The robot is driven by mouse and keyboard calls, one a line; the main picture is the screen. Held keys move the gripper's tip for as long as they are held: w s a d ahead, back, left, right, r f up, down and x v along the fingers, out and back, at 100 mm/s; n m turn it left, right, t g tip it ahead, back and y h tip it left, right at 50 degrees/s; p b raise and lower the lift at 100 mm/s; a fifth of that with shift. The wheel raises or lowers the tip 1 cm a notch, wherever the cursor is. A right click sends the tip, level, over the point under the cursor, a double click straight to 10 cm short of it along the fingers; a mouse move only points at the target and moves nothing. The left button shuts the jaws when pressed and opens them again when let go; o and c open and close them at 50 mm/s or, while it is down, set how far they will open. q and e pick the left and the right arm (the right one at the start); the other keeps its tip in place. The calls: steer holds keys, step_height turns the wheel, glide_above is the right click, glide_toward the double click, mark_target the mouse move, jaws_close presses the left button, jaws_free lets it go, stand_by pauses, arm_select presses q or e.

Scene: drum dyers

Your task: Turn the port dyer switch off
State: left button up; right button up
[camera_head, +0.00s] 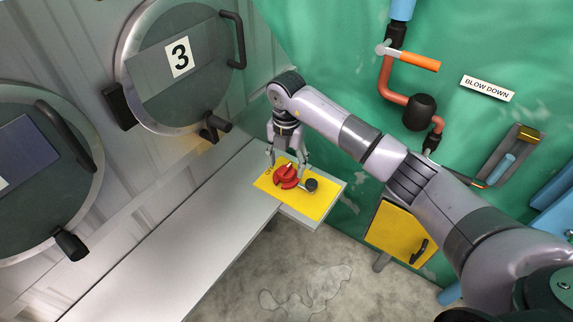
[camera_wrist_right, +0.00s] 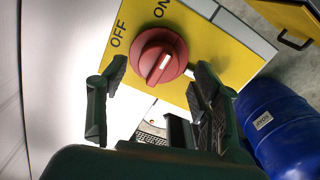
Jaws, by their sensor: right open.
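The dyer switch is a round red knob (camera_head: 287,176) on a yellow plate (camera_head: 318,208) at the end of a grey ledge. In the right wrist view the knob (camera_wrist_right: 162,55) has a white mark on its raised grip, and the plate (camera_wrist_right: 238,62) reads OFF and ON beside it. My right gripper (camera_head: 288,164) is open, pointing down at the knob. In the wrist view its fingers (camera_wrist_right: 158,80) stand apart on either side of the knob's near edge, with nothing held. My left gripper is out of view.
Drum door 3 (camera_head: 180,90) and another drum door (camera_head: 35,190) line the left wall. A yellow cabinet (camera_head: 398,232) and red pipe (camera_head: 390,75) are at right. The grey ledge (camera_head: 190,235) is bare.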

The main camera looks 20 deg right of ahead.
mark_target(286, 174)
steer(key=shift+f, duration=1.05)
steer(key=shift+w+f, duration=0.1)
steer(key=shift+f, duration=0.2)
steer(key=c, duration=0.7)
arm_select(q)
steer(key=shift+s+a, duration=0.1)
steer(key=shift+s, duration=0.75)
arm_select(e)
steer(key=c, duration=0.5)
